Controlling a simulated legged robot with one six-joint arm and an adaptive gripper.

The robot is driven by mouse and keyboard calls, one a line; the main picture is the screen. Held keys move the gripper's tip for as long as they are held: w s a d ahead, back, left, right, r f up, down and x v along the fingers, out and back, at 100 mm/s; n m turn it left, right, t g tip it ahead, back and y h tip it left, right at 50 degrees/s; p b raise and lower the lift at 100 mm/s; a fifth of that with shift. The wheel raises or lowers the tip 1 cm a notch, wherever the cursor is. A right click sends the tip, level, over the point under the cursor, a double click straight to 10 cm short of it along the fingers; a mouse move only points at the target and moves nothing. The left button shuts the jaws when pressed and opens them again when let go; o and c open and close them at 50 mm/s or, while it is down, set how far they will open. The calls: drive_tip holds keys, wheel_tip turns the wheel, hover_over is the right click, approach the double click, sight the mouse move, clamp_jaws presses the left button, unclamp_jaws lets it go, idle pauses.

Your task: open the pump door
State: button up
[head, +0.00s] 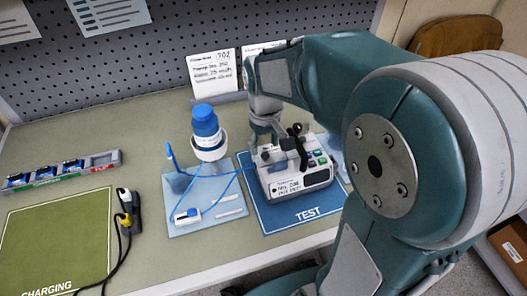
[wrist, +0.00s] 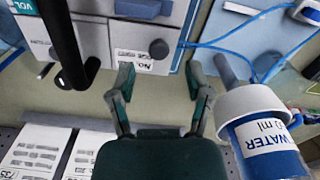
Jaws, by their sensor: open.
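The pump (head: 300,179) is a pale box with a dark display, coloured buttons and a black lever, standing on the blue TEST mat (head: 311,213). My gripper (head: 263,138) is at the pump's back left corner. In the wrist view, my gripper (wrist: 163,100) is open, its two fingers apart with nothing between them. The pump (wrist: 99,38) is just beyond the fingertips there, with a white label and a dark round knob (wrist: 158,49). The black lever (wrist: 66,45) is left of the fingers. I cannot tell if the fingertips touch the pump, or the door's state.
A blue-capped water bottle (head: 206,128) stands close left of the pump, and blue tubing (head: 222,184) runs between them. A light blue mat (head: 180,222) holds small items. A green CHARGING mat (head: 55,245) lies far left. Cards (head: 212,72) stand behind the pump.

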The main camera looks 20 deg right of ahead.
sight(265, 154)
drive_tip(key=f, duration=0.2)
drive_tip(key=shift+d+f, duration=0.25)
drive_tip(key=shift+f, duration=0.4)
drive_tip(key=shift+a+f, duration=0.15)
drive_tip(key=shift+f, duration=0.05)
drive_tip(key=shift+a, duration=0.1)
drive_tip(key=shift+c, duration=0.4)
clamp_jaws()
